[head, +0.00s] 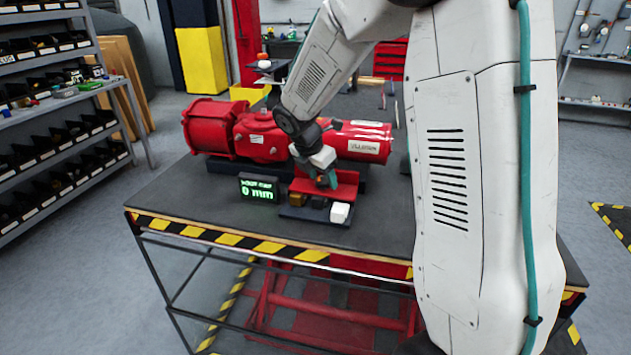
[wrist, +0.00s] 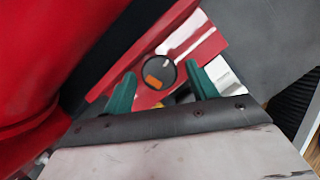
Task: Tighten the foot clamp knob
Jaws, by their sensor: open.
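The foot clamp knob (wrist: 159,72) is a round black knob with an orange mark and a short white line on its face. It sits on a red clamp plate (wrist: 205,45), which also shows in the head view (head: 345,190). My gripper (wrist: 160,86) is open in the wrist view, with one green finger on the lower left of the knob and one on its lower right. I cannot tell whether the fingers touch it. In the head view my gripper (head: 327,180) is over the clamp and hides the knob.
The red valve actuator (head: 262,138) lies across the workbench (head: 190,187) behind the clamp. A small display (head: 258,188) reading "0 mm" stands left of the clamp. A white block (head: 340,212) is at the clamp's front. The bench's front left is bare.

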